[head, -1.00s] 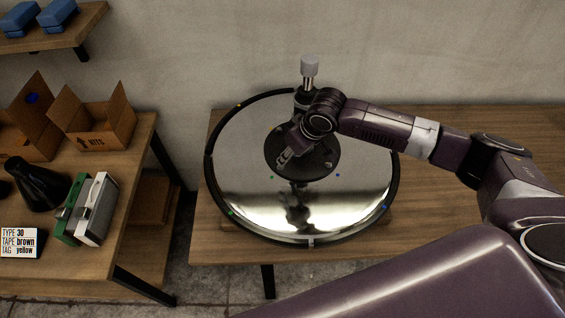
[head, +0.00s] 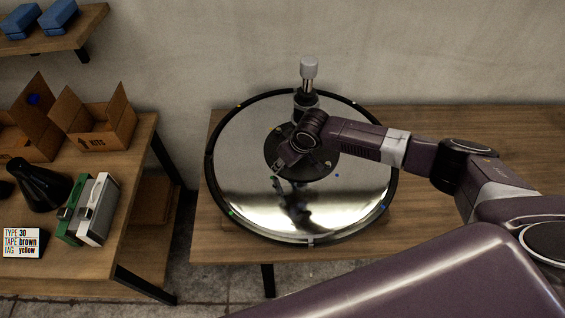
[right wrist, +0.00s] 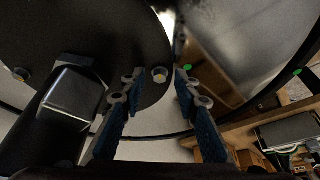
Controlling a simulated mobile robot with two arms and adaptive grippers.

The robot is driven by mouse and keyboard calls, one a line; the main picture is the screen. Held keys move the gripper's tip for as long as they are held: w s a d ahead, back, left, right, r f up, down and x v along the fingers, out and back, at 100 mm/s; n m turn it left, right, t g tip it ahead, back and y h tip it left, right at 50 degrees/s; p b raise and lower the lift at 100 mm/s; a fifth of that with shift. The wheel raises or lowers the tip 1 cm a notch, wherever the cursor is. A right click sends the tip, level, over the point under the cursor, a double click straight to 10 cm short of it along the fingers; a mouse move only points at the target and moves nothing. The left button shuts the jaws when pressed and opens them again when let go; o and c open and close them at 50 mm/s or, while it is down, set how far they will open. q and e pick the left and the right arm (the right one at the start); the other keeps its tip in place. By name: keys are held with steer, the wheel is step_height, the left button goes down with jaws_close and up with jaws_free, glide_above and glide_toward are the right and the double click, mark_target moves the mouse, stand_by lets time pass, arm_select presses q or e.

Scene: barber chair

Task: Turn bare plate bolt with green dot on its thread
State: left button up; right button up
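A dark round plate (head: 322,163) sits in the middle of a big shiny disc (head: 335,205) with a black rim. In the right wrist view a bolt with a pale yellowish head (right wrist: 160,75) is near the plate's edge. A green dot (right wrist: 187,68) lies just beyond it on the shiny disc. My right gripper (right wrist: 158,77) is open, with one fingertip on each side of this bolt in the picture; contact and depth cannot be told. In the head view my right gripper (head: 279,166) is over the plate's left part. My left gripper is not in view.
Another bolt (right wrist: 20,74) is on the plate at left. A grey-topped post (head: 309,70) stands behind the plate. Coloured dots mark the disc and its rim. The left table (head: 135,235) holds boxes, a dark cone and a sign (head: 22,243). The bench (head: 470,125) is clear at right.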

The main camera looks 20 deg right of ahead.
jaws_close()
